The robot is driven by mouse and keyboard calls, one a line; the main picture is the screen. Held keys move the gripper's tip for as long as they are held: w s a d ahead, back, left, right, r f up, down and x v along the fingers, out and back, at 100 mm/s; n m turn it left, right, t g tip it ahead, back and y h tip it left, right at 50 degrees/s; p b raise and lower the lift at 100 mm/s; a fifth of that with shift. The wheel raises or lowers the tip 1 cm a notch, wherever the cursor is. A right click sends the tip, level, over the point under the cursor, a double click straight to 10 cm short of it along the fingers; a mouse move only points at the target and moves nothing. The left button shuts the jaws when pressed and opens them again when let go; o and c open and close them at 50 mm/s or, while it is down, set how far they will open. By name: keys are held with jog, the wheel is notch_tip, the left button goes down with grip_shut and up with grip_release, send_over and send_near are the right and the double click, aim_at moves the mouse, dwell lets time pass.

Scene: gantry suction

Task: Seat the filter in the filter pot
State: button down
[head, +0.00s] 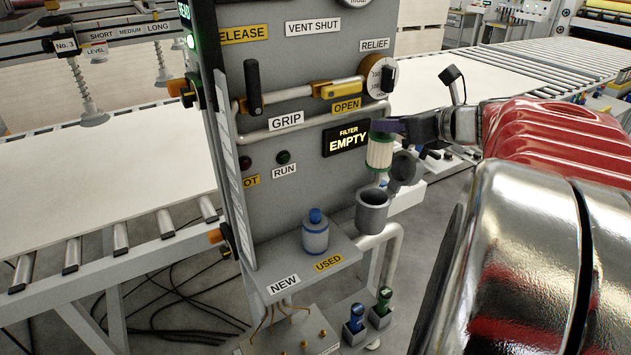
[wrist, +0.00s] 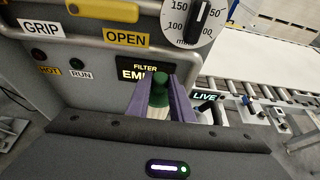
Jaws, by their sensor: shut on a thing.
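The filter (head: 380,155) is a pale pleated cylinder with a green cap, held upright in the head view. My gripper (head: 387,126) is shut on its green top; the wrist view shows the purple fingers on either side of the green knob (wrist: 160,90). The filter pot (head: 371,212) is a grey open cup on a pipe, below the filter and apart from it. Its hinged lid (head: 402,170) stands open to the right. The inside of the pot is mostly hidden. The filter display (head: 346,138) reads EMPTY.
A blue-capped filter (head: 315,235) stands on the shelf (head: 300,262) labelled NEW and USED, left of the pot. A yellow-handled lever (head: 342,88) marked OPEN is on the panel above. Blue and green bottles (head: 355,320) stand in holders below.

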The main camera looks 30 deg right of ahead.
notch_tip(320, 180, down, 13)
jog(key=shift+f, duration=0.2)
dwell(0.4)
jog(key=shift+f, duration=2.25)
jog(key=shift+a, duration=0.1)
jog(key=c, duration=1.6)
grip_release()
jog(key=shift+f, duration=0.1)
jog(key=shift+o, duration=0.2)
jog(key=v, duration=1.2)
